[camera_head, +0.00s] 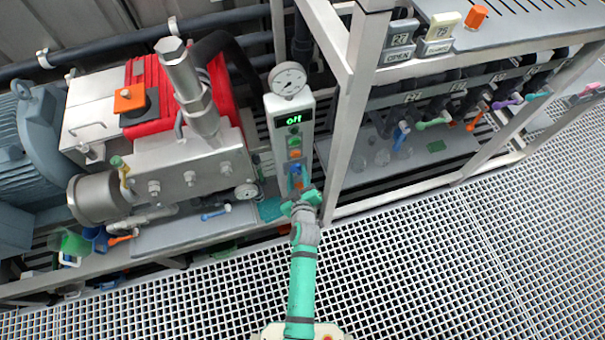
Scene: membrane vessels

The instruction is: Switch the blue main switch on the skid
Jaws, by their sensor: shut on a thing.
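The blue main switch (297,178) sits low on the front of a tall grey control box (278,124) on the skid. My gripper (298,190) is at the switch, with its arm reaching up from the bottom of the camera_head view. The jaws are shut on the blue switch, and they hide part of it. Its exact turn angle is too small to tell. A green display (290,120) near the top of the box is lit and looks like it reads "Off".
Green and orange buttons (294,154) sit just above the switch. A round gauge (287,79) tops the box. A steel frame post (352,120) stands close on the right. The red pump (146,90) is on the left. The grating floor (420,260) in front is clear.

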